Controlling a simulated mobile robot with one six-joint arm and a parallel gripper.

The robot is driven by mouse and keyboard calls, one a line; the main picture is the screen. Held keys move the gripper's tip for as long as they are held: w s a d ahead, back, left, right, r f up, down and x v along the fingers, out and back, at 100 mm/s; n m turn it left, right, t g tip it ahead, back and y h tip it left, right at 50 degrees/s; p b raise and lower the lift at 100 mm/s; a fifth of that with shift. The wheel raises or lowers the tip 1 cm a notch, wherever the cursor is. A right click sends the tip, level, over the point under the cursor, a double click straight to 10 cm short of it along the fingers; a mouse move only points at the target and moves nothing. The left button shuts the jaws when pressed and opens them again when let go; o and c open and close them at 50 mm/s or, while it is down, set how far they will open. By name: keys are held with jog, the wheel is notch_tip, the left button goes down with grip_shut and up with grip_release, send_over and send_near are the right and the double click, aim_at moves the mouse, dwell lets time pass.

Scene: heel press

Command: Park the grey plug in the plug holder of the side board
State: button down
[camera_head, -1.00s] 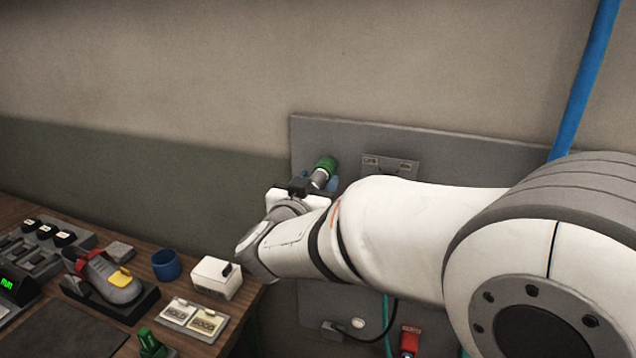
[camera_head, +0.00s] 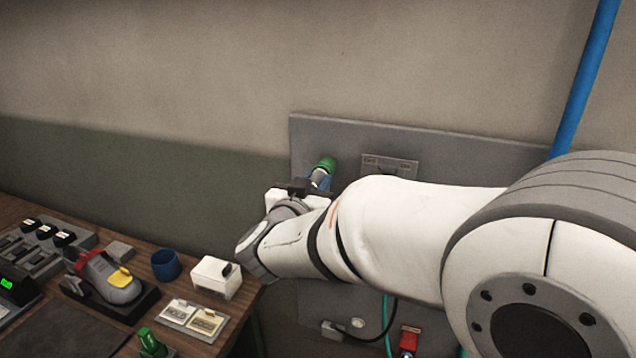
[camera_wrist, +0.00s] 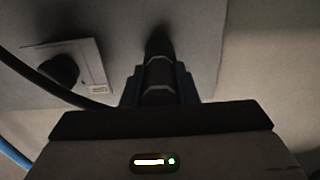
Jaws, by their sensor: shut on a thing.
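My gripper (camera_head: 307,187) reaches up to the side board (camera_head: 480,150). Its blue fingers are shut around a plug-like grey body (camera_head: 319,176) with a green end (camera_head: 326,162), which I take for the grey plug. In the wrist view the fingers (camera_wrist: 160,88) hug a dark stepped cylinder (camera_wrist: 158,70) close to the board; whether it is seated there I cannot tell. To its side is a labelled plate (camera_head: 405,163), also in the wrist view (camera_wrist: 92,62), with a dark round part in it. I cannot tell whether this is the plug holder.
A black cable (camera_wrist: 55,90) runs towards the gripper in the wrist view. Low on the board are a grey box (camera_head: 332,328) and a red box (camera_head: 410,338). The bench at left holds a shoe (camera_head: 107,275), a blue cup (camera_head: 166,264) and a white box (camera_head: 215,275).

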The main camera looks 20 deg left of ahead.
jog(key=shift+s, duration=0.15)
jog(key=shift+s+a, duration=0.15)
jog(key=shift+s, duration=1.3)
jog(key=shift+s+a, duration=0.1)
jog(key=shift+s, duration=1.35)
jog(key=shift+s, duration=0.1)
notch_tip(320, 180, down, 28)
jog(key=s+b, duration=0.1)
jog(key=b, duration=1.9)
jog(key=shift+s, duration=0.35)
jog(key=shift+w, duration=0.15)
jog(key=shift+w+d, duration=0.15)
jog(key=shift+w, duration=2.2)
